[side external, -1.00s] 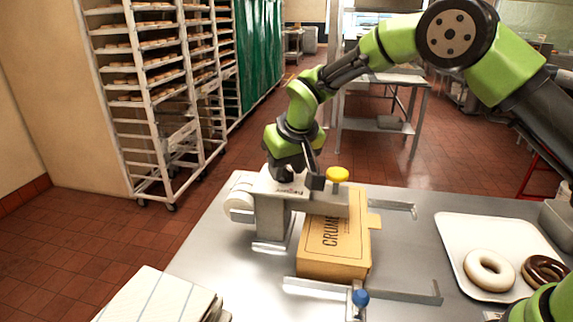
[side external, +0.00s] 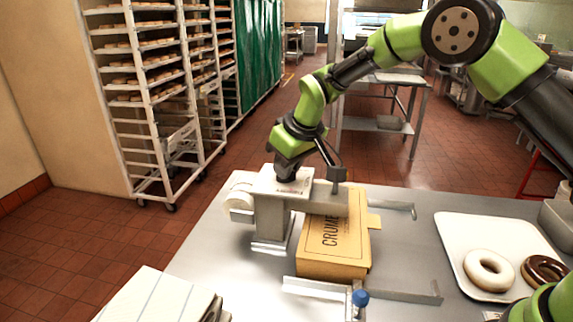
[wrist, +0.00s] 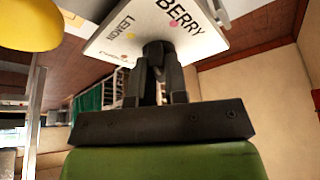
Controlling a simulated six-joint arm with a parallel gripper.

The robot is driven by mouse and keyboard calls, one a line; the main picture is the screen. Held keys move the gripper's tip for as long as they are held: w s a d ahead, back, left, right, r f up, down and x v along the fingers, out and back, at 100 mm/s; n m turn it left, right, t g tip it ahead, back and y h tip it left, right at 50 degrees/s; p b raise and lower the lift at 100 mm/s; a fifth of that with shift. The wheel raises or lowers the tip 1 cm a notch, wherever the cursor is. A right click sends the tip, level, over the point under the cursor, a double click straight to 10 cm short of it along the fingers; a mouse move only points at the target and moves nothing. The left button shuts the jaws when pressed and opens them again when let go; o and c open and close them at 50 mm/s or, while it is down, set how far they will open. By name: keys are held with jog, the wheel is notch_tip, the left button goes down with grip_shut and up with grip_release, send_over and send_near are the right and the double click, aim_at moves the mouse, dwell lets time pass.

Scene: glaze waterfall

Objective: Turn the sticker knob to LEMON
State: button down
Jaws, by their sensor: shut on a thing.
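The sticker machine (side external: 268,225) is a grey stand on the table with a white roll (side external: 238,203) on its left side. Its pale top plate (wrist: 112,40) carries the words LEMON and BERRY, each near a coloured dot, plus a third label too small to read. The dark sticker knob (wrist: 155,49) stands on this plate. My gripper (wrist: 160,72) is shut on the knob, and it also shows over the machine in the side view (side external: 288,176). The fingers hide much of the knob, so I cannot tell which label it points to.
A yellow CRUMB-lettered box (side external: 335,247) lies right of the machine between metal guides. A blue knob (side external: 360,298) stands in front. A white tray (side external: 455,230) with doughnuts is at right.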

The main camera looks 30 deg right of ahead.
jog(key=n+y, duration=0.1)
jog(key=n, duration=0.2)
jog(key=n+g+y, duration=0.1)
jog(key=n, duration=0.2)
jog(key=shift+d, duration=0.15)
dwell(0.4)
jog(key=c, duration=1.1)
grip_release()
jog(key=shift+c, duration=0.2)
jog(key=v, duration=1)
jog(key=shift+w, duration=0.15)
